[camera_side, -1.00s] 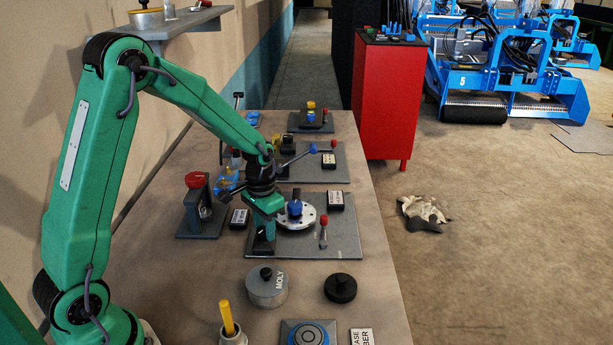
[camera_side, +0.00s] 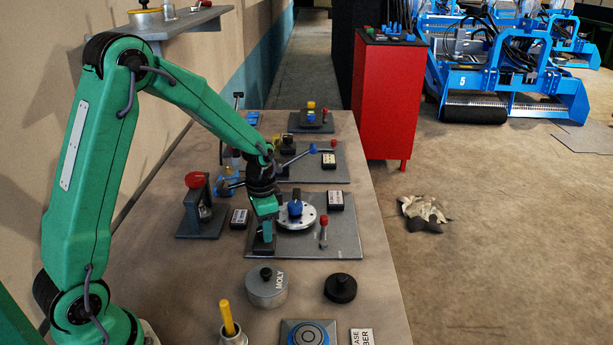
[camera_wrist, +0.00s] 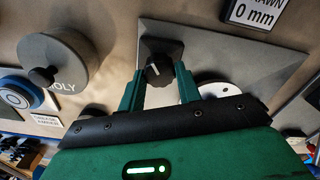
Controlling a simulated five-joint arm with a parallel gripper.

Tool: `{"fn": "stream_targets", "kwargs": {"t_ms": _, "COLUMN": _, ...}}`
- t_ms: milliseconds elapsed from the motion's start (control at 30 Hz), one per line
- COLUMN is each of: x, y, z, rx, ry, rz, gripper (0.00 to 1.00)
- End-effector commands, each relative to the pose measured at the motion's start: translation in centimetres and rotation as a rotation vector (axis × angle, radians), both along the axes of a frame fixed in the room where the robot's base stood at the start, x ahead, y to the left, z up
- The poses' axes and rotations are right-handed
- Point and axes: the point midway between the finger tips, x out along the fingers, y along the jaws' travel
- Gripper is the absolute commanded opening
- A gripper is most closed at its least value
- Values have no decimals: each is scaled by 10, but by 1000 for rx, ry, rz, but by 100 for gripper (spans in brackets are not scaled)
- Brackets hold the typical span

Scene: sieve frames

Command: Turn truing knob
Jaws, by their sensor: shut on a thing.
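The truing knob (camera_wrist: 162,48) is dark and faceted, with a pale pointer mark on its face. It stands on a grey plate (camera_wrist: 225,48), which is also in the side view (camera_side: 342,243). In the wrist view my gripper (camera_wrist: 158,72) has its two green fingers on either side of the knob, shut on it. In the side view my gripper (camera_side: 265,228) points down at the plate's left part, beside the silver disc (camera_side: 298,222) with a blue clamp. The gripper hides most of the knob there.
A red-knobbed fixture (camera_side: 196,205) is close on the left. The MOLY tin (camera_side: 265,290) and a black round weight (camera_side: 340,289) stand in front.

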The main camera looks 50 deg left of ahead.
Motion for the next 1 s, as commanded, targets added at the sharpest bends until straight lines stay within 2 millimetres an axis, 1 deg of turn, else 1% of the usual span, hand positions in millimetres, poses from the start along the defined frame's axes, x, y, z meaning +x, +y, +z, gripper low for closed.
{"fn": "stream_targets", "kwargs": {"t_ms": 33, "x": 0, "y": 0, "z": 2, "rx": 0, "ry": -1, "rz": 1, "gripper": 11}}
{"fn": "stream_targets", "kwargs": {"t_ms": 67, "x": 0, "y": 0, "z": 2, "rx": 0, "ry": -1, "rz": 1, "gripper": 36}}
{"fn": "stream_targets", "kwargs": {"t_ms": 100, "x": 0, "y": 0, "z": 2, "rx": 1, "ry": -1, "rz": 1, "gripper": 43}}
{"fn": "stream_targets", "kwargs": {"t_ms": 167, "x": 0, "y": 0, "z": 1, "rx": 1, "ry": -1, "rz": 1, "gripper": 55}}
{"fn": "stream_targets", "kwargs": {"t_ms": 467, "x": 0, "y": 0, "z": 1, "rx": 0, "ry": 0, "rz": 1, "gripper": 55}}
{"fn": "stream_targets", "kwargs": {"t_ms": 633, "x": 0, "y": 0, "z": 7, "rx": 0, "ry": -2, "rz": 2, "gripper": 55}}
{"fn": "stream_targets", "kwargs": {"t_ms": 767, "x": 1, "y": 0, "z": 18, "rx": 1, "ry": -4, "rz": 1, "gripper": 55}}
{"fn": "stream_targets", "kwargs": {"t_ms": 1000, "x": 1, "y": 0, "z": 48, "rx": 1, "ry": -4, "rz": 1, "gripper": 55}}
